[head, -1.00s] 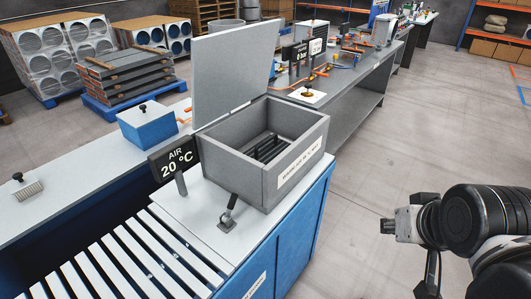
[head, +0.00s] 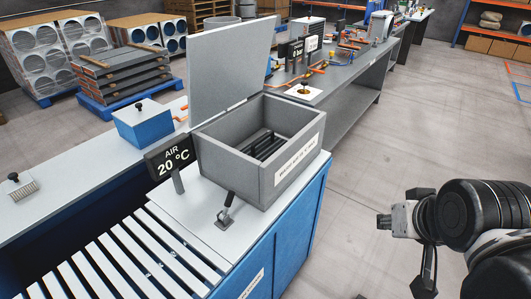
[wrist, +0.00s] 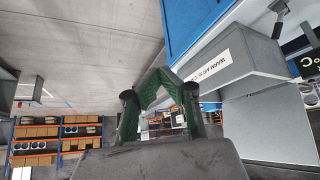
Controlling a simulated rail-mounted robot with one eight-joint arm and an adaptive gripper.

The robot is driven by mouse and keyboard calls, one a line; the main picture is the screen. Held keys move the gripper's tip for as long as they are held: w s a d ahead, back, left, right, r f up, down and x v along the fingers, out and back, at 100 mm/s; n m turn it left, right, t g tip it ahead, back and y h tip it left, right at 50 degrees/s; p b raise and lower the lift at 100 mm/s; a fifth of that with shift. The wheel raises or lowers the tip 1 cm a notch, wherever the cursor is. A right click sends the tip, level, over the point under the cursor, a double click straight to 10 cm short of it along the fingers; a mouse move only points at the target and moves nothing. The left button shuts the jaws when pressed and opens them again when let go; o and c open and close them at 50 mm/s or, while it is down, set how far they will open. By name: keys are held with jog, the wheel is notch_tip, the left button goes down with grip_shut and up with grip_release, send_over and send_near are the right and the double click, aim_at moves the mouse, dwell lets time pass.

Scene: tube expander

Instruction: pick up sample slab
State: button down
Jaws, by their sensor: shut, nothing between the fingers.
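No piece in these views can be clearly made out as the sample slab. A grey open-topped box (head: 300,150) with its lid (head: 232,75) raised stands on the white bench top. Dark upright slats (head: 265,146) show inside it; whether a slab stands among them I cannot tell. My gripper (wrist: 160,78) has green-sided fingers drawn together in the wrist view, with nothing between them. The box also shows at the upper right of the wrist view (wrist: 245,60), beyond and apart from the fingers. In the head view my arm is at the lower right, away from the box.
An "AIR 20 °C" sign (head: 169,158) and a small black-handled clamp (head: 226,212) stand by the box. White slats (head: 130,255) run along the front left. A blue box (head: 143,125) is behind. Open floor (head: 385,160) lies between bench and arm.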

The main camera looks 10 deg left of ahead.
jog(key=c, duration=1.7)
grip_release()
jog(key=shift+o, duration=0.2)
jog(key=shift+r, duration=0.1)
